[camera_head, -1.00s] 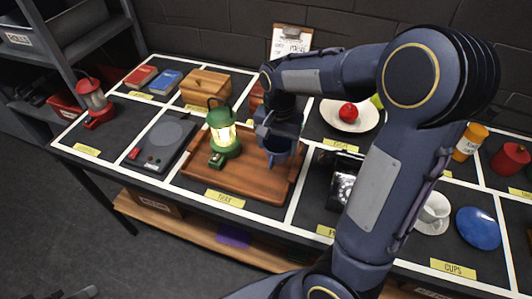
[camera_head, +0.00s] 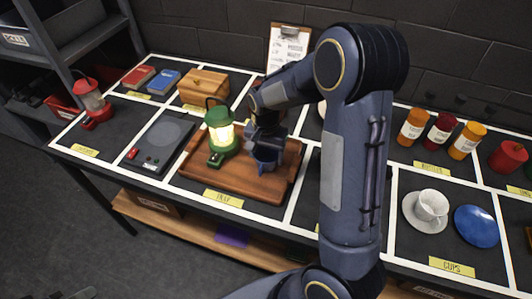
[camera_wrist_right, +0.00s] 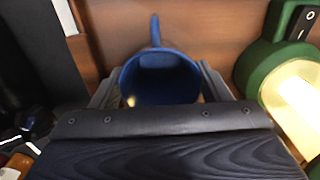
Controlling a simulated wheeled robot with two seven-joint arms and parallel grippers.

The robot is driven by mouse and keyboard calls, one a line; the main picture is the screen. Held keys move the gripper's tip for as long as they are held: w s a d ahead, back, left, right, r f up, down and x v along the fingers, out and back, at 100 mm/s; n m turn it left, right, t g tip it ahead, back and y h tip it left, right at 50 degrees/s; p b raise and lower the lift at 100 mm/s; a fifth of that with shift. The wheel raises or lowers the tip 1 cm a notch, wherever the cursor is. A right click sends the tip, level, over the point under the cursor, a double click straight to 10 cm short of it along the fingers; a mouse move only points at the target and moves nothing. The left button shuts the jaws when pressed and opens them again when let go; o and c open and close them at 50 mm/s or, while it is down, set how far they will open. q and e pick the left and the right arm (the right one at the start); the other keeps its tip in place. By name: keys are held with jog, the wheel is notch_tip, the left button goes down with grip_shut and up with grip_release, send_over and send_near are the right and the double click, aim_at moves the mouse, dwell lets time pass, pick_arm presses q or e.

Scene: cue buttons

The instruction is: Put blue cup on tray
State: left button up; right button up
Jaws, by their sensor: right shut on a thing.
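The blue cup (camera_head: 265,160) is at my right gripper (camera_head: 266,146), low over the right part of the wooden tray (camera_head: 235,187). In the right wrist view the blue cup (camera_wrist_right: 160,78) sits between the two fingers of my right gripper (camera_wrist_right: 160,92), which is shut on it. Its handle points away from the gripper and its mouth faces the camera. I cannot tell whether its base touches the tray. A lit green lantern (camera_head: 221,137) stands on the tray just left of the cup and also shows in the right wrist view (camera_wrist_right: 285,75). My left gripper is not in view.
A hot plate (camera_head: 163,142) lies left of the tray. A white cup (camera_head: 431,206) on a saucer and a blue plate (camera_head: 477,227) are at the right. Several bottles (camera_head: 440,132) stand behind them. My right arm covers the area right of the tray.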

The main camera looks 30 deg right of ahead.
jog(key=o, duration=1.1)
jog(key=shift+f, duration=0.1)
jog(key=shift+c, duration=0.2)
notch_tip(320, 180, up, 12)
jog(key=s+a+r+n+t+y, duration=0.1)
jog(key=s+a+n+t+y, duration=0.1)
jog(key=s, duration=0.9)
jog(key=s+a+r+n+t+y, duration=0.1)
jog(key=s+a+n+t, duration=0.2)
jog(key=s, duration=0.7)
jog(key=a+n, duration=0.2)
jog(key=n, duration=0.1)
jog(key=shift+s+a+r+t+y+p, duration=0.2)
jog(key=shift+s+r+t+y+p, duration=0.15)
jog(key=shift+r+t+y, duration=0.05)
